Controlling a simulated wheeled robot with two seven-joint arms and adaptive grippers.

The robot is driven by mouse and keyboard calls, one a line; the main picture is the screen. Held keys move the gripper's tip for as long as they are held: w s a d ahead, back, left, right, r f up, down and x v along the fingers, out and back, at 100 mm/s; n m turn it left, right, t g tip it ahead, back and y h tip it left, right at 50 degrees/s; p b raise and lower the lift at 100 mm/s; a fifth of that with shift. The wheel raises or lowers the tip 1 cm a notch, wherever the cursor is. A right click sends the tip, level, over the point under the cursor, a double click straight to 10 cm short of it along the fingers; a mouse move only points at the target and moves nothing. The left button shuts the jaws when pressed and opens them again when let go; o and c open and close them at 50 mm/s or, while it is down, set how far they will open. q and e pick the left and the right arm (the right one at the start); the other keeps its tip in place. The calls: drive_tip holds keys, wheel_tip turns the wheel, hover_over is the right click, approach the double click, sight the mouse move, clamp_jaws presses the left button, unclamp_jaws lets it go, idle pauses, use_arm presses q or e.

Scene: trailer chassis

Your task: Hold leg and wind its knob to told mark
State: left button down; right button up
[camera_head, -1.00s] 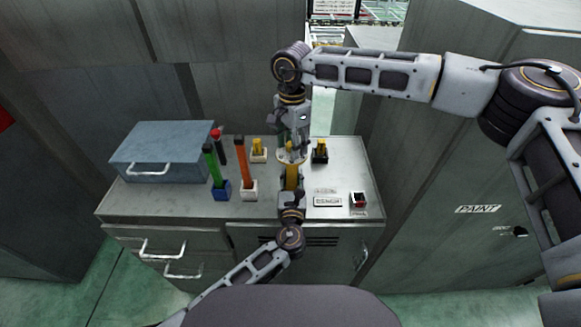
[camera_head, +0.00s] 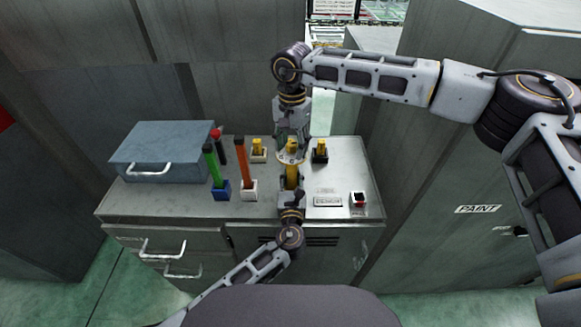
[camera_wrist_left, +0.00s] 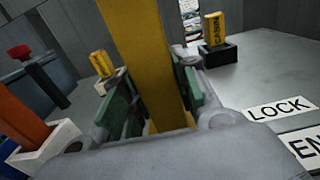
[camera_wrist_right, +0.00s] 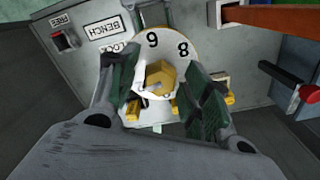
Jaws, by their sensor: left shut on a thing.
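The yellow leg (camera_head: 292,176) stands upright on the bench, and it fills the middle of the left wrist view (camera_wrist_left: 150,70). My left gripper (camera_head: 291,188) is shut on it; its green pads press both sides. On top of the leg is a pale round dial (camera_wrist_right: 187,50) with an 8 and a digit that reads as 6 or 9. A yellow hexagonal knob (camera_wrist_right: 163,74) with a small pale pointer sits at its centre. My right gripper (camera_wrist_right: 162,98) points down over the dial, its fingers apart on either side of the knob, with gaps visible.
Yellow pieces in a white holder (camera_head: 258,152) and a black holder (camera_head: 320,154) flank the leg. Orange (camera_head: 241,160) and green (camera_head: 210,165) bars stand left. A blue toolbox (camera_head: 160,150) is far left. A red switch (camera_head: 358,199) sits right, beside a label plate (camera_head: 328,201).

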drive_tip(key=c, duration=0.7)
drive_tip(key=shift+c, duration=0.2)
drive_tip(key=shift+m, duration=2.4)
drive_tip(key=shift+m, duration=1.3)
drive_tip(key=o, duration=0.8)
